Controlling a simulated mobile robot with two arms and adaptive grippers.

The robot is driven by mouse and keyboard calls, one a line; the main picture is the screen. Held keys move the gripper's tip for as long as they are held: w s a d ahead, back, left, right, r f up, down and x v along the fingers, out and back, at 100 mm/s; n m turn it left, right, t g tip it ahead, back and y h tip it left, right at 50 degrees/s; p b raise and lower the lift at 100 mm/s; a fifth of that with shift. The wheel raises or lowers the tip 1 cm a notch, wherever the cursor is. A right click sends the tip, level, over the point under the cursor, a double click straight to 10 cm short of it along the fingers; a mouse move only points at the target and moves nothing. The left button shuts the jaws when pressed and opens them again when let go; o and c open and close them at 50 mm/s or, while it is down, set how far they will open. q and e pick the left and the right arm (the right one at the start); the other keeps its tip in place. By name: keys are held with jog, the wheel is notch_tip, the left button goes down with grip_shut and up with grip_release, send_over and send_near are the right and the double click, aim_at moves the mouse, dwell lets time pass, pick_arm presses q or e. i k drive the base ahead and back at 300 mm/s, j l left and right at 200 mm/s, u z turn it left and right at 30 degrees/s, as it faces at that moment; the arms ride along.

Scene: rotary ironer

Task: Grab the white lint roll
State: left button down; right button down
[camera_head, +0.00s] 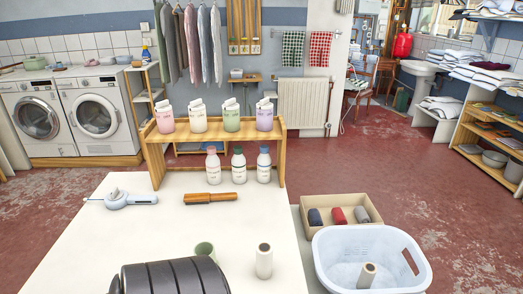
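A white roll (264,261), which looks like the lint roll, stands upright on the white table (75,262) near its right front part. Its top shows a round core opening. A second pale roll (367,275) leans inside the white laundry basket (330,262) at the right. A greenish roll or cup (205,249) stands left of the white roll, partly hidden behind a dark ribbed cylinder (172,277).
A light-blue device (125,200) and a brown wooden-handled tool (210,198) lie on the table. A wooden shelf (215,137) at the back holds several cartons, with bottles (238,165) below. A box (306,227) with dark and red rolls stands behind the basket.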

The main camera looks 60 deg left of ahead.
aim_at(264, 250)
jog(key=u, duration=1.8)
